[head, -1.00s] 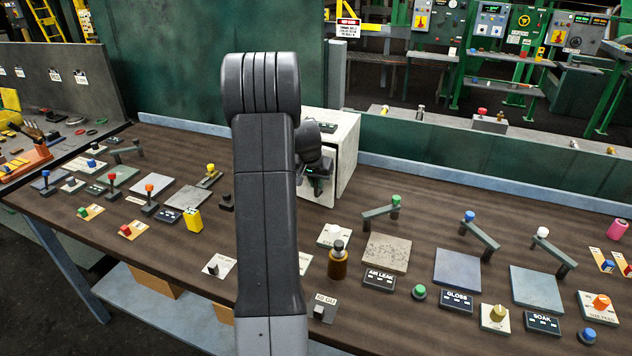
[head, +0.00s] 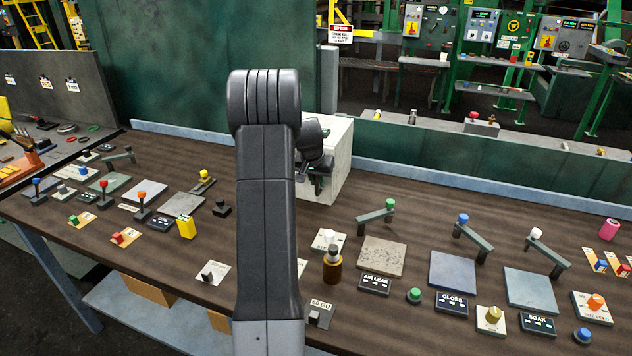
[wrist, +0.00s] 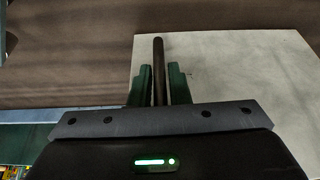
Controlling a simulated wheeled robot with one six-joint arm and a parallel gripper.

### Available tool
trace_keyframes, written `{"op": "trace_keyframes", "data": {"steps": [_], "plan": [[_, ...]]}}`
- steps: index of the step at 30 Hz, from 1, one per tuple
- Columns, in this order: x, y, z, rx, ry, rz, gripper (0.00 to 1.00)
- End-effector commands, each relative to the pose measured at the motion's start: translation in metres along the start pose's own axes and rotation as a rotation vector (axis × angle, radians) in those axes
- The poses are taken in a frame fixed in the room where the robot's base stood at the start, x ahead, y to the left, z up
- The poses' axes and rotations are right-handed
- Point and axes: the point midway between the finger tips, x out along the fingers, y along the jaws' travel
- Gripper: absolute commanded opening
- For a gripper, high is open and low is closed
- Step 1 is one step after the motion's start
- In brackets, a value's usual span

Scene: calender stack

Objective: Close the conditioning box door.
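The conditioning box (head: 342,160) is a pale, boxy cabinet at the back of the bench, partly hidden behind my arm. In the head view its front stands close to flush with the box, and I see no clear gap. In the wrist view the pale door panel (wrist: 240,75) fills the right side. A dark upright handle bar (wrist: 158,60) stands in front of it. My gripper (wrist: 160,85) has its green fingers on either side of this bar, close against it. In the head view my gripper (head: 318,180) is at the box front, mostly hidden by my wrist.
Levers, buttons and labelled plates cover the brown bench (head: 240,250) on both sides. A brown bottle (head: 332,265) stands in front of the box. A blue-grey rail (head: 440,178) and green wall run behind. Bare bench lies right around the box.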

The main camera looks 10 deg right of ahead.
Motion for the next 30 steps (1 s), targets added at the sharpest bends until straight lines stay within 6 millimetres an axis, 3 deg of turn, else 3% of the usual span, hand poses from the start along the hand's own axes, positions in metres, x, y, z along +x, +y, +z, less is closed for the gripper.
{"op": "trace_keyframes", "data": {"steps": [2,14,19,30], "plan": [[0.000,0.000,0.000,0.001,0.000,0.000,0.32],[-0.006,0.000,0.001,0.000,-0.001,0.000,0.33],[-0.031,0.000,0.000,0.000,0.002,-0.001,0.33],[-0.111,0.000,0.000,0.000,0.001,-0.001,0.33]]}}
